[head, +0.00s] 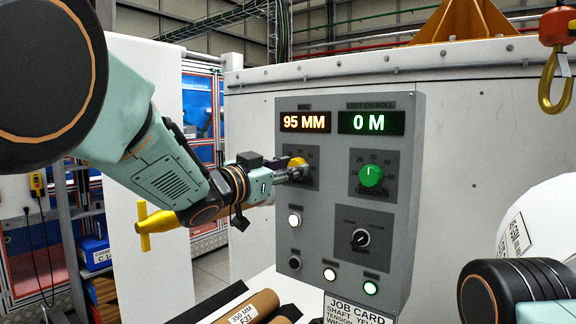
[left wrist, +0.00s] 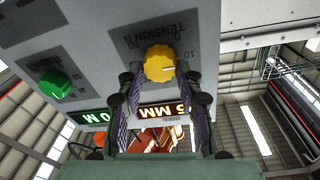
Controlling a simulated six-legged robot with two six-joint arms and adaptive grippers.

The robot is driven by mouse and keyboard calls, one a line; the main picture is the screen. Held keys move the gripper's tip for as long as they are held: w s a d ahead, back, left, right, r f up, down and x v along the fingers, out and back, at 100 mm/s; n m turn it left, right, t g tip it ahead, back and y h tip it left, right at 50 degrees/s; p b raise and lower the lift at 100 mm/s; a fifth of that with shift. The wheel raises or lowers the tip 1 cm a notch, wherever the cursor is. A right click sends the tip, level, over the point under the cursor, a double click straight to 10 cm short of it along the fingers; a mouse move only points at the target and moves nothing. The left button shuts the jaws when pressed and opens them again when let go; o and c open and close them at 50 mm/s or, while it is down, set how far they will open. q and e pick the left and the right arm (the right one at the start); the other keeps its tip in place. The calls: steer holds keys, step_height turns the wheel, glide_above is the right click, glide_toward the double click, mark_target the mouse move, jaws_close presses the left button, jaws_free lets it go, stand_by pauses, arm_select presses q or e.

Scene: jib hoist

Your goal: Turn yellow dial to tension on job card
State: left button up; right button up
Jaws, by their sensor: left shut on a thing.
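The yellow dial (head: 297,163) is on the upper left of the grey control panel (head: 335,225). My left gripper (head: 285,173) is shut on it from the left, hiding part of it and its scale. In the left wrist view the yellow dial (left wrist: 160,63) sits between the two fingertips (left wrist: 158,72), with a "TENSION" label and "0" and "10" beside it. The job card (head: 352,312) is at the bottom edge of the head view; "SHAFT" and "TENSION" show, but its tension value is cut off. My right gripper is not in view.
A green dial (head: 371,175) sits right of the yellow one. Displays read "95 MM" (head: 305,122) and "0 M" (head: 371,122). A black selector knob (head: 361,237) and several buttons are below. A hoist hook (head: 556,85) hangs at the upper right. A brown "350 MM" roll (head: 247,308) lies below the panel.

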arm_select(q)
steer(key=shift+f, duration=0.2)
stand_by(0.3)
steer(key=o, duration=1.2)
steer(key=shift+w, duration=0.25)
steer(key=shift+s+r, duration=0.1)
steer(key=shift+s, duration=0.05)
steer(key=v, duration=1.1)
steer(key=shift+s+a, duration=0.3)
